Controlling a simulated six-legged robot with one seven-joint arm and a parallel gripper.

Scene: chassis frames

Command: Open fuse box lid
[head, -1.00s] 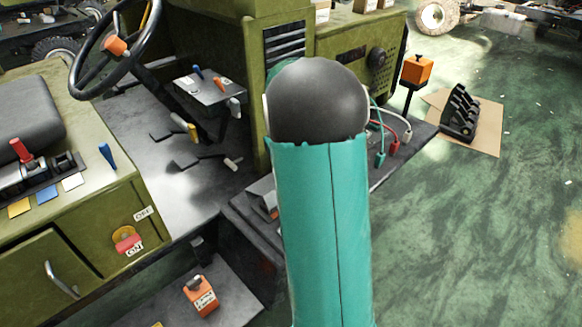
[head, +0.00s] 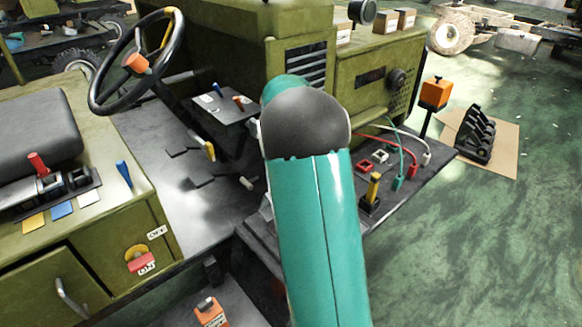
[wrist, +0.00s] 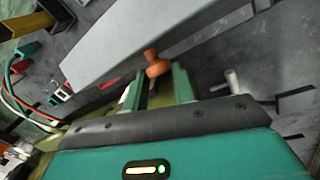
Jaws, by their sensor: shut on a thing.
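In the wrist view a long grey lid-like panel (wrist: 115,60) slants across the upper part, with an orange knob (wrist: 157,64) at its near edge. I take this to be the fuse box lid. My gripper (wrist: 159,73) has its two green fingers on either side of the knob and is shut on it. How far the lid is tilted I cannot tell. In the head view my teal forearm and dark joint hide my gripper, the knob and most of the box.
A yellow-handled lever (head: 373,188) and red and green cable plugs (head: 398,182) sit right of my arm. A steering wheel (head: 137,62) and pedals are left. An orange box on a post (head: 435,92) stands right. The green floor (head: 460,240) is open.

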